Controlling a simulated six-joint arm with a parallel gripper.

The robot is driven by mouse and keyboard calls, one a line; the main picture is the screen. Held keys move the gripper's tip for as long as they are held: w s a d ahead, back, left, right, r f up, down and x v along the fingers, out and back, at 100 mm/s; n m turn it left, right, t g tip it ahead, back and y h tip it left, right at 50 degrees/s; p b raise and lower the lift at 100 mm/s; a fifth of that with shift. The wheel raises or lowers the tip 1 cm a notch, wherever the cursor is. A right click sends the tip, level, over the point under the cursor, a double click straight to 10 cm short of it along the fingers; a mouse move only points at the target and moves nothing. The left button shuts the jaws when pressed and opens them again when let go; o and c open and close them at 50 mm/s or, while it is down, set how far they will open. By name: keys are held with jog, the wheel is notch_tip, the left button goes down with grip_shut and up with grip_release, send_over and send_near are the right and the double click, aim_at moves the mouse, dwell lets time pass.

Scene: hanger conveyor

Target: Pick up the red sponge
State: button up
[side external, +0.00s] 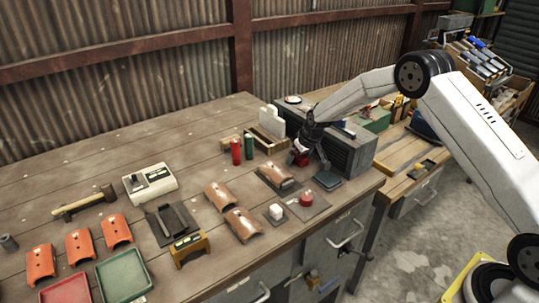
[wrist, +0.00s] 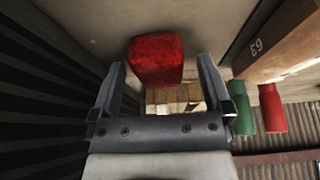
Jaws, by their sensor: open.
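The red sponge (side external: 301,159) sits on the wooden bench beside the dark grey ribbed box, partly hidden by my gripper in the side view. In the wrist view the red sponge (wrist: 156,59) is a rounded red block at the fingertips, nearer the left finger. My gripper (side external: 305,148) points down at the sponge from above. In the wrist view my gripper (wrist: 161,63) is open, with a finger on either side of the sponge's lower part. Gaps show on both sides, and I see no clear contact.
The ribbed box (side external: 345,150) stands close beside my gripper. A green cylinder (side external: 249,146) and a red cylinder (side external: 236,151) stand to the left, near a wooden holder (side external: 268,139). A dark blue-grey pad (side external: 328,181) and a brown curved piece (side external: 279,178) lie in front.

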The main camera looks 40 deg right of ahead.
jog(key=c, duration=1.3)
jog(key=shift+r, duration=0.1)
jog(key=shift+c, duration=0.2)
jog(key=shift+r, duration=0.7)
jog(key=s+a+r, duration=0.1)
jog(key=s+r, duration=1)
jog(key=s, duration=0.3)
jog(key=shift+a+r, duration=0.2)
jog(key=shift+a, duration=0.1)
